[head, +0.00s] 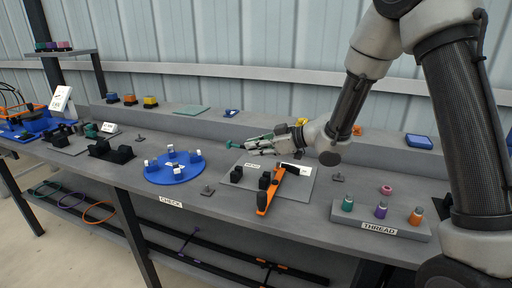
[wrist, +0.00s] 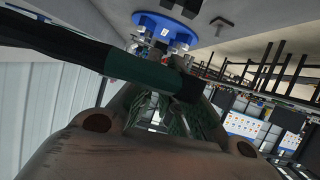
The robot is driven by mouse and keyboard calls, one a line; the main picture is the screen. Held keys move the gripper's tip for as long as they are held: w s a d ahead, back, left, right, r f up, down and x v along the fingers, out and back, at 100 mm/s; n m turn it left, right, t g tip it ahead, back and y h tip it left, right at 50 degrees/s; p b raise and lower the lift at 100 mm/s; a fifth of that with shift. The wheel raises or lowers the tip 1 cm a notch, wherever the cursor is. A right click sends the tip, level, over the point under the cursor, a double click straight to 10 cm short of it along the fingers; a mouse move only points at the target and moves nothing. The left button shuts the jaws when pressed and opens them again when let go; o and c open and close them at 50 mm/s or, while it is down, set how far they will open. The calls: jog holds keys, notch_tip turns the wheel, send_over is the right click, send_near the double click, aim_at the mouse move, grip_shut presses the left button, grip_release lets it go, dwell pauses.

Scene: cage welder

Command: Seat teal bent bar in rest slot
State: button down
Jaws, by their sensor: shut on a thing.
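My gripper (head: 246,147) is shut on the teal bent bar (head: 231,145), above the bench between the blue disc and a grey plate. In the wrist view the bar (wrist: 150,72) crosses the jaws, with a teal middle and a long dark part running to the upper left. Its far ends are partly hidden. Black slotted blocks (head: 264,181) stand on the grey plate (head: 300,196) below and to the right of my gripper. Another black block set (head: 112,151) stands left of the disc. I cannot tell which one is the rest slot.
The blue disc (head: 158,180) carries several white-topped posts; it also shows in the wrist view (wrist: 150,20). A thread rack (head: 368,218) with coloured pegs stands at right. A raised ledge (head: 190,117) runs behind.

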jog(key=shift+f, duration=2.9)
jog(key=shift+f, duration=1.3)
jog(key=c, duration=1.5)
grip_release()
jog(key=shift+s, duration=0.1)
jog(key=shift+d, duration=0.1)
jog(key=v, duration=1.2)
jog(key=shift+r, duration=0.1)
